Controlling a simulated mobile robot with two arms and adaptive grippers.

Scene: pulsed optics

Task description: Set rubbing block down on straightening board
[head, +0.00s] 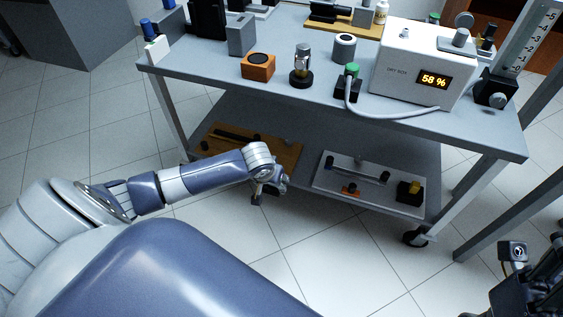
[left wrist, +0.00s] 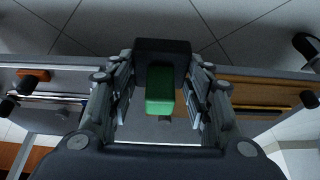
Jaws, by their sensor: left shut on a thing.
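My left gripper (head: 272,186) is low beside the front edge of the cart's lower shelf. In the left wrist view its fingers (left wrist: 160,98) are shut on a block with a green part (left wrist: 160,90) and a wider black part (left wrist: 163,50), which I take as the rubbing block. In the head view the block is mostly hidden by the gripper. A wooden board (head: 285,155) with a dark bar lies on the lower shelf, just behind the gripper. I cannot tell for sure whether it is the straightening board. My right gripper (head: 522,272) is at the lower right, partly cut off.
A pale board (head: 330,185) with a rod and an orange piece lies on the lower shelf (head: 310,140) to the right. The upper shelf (head: 210,75) overhangs, carrying a dry box (head: 410,60) and several small instruments.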

